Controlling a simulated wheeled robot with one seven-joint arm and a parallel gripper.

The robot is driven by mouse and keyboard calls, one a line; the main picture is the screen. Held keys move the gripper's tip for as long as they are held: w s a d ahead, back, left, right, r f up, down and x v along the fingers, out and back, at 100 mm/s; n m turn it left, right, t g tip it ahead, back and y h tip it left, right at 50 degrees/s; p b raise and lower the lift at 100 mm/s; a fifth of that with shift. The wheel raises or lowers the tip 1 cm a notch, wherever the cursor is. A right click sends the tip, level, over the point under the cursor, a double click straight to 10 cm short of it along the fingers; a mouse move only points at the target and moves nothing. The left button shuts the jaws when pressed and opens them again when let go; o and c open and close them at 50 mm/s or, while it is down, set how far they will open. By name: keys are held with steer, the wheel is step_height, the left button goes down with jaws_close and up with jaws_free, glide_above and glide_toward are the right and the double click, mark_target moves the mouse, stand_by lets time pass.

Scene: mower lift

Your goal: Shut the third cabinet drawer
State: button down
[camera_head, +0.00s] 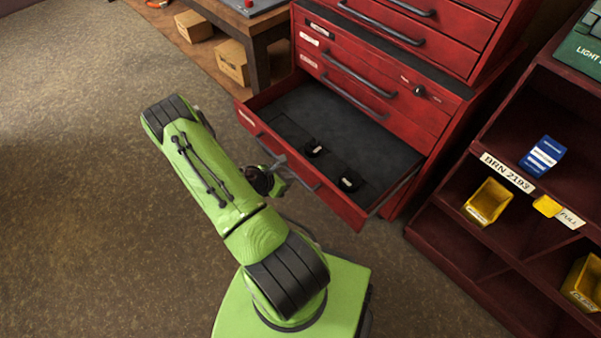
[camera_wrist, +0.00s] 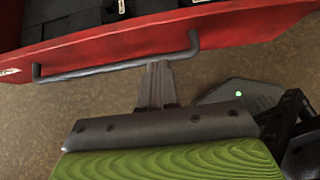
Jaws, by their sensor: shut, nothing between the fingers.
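The red tool cabinet (camera_head: 447,107) stands at the upper middle of the head view. Its open drawer (camera_head: 300,179) is pulled well out and holds two small black items (camera_head: 350,181) on a dark liner. The drawer's front and its grey handle (camera_wrist: 120,67) show in the wrist view. My gripper (camera_wrist: 158,68) is shut and empty, its fingertips right at the handle's lower edge. I cannot tell whether they touch it. In the head view my gripper (camera_head: 279,163) is at the drawer front, partly hidden by my green arm.
A dark red shelf (camera_head: 442,219) with yellow bins (camera_head: 488,201) and a blue box (camera_head: 543,156) stands at the right. A wooden bench (camera_head: 259,58) with cardboard boxes (camera_head: 231,63) is at the upper left. The floor (camera_head: 80,180) at the left is clear.

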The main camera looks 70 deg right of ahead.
mark_target(309, 170)
steer(key=d, duration=0.1)
steer(key=s+d+f, duration=0.1)
steer(key=s+d, duration=0.1)
steer(key=d, duration=0.1)
steer(key=shift+f+b, duration=0.35)
steer(key=shift+b, duration=0.05)
steer(key=shift+s+d, duration=0.3)
steer(key=shift+d, duration=0.25)
steer(key=shift+d, duration=0.1)
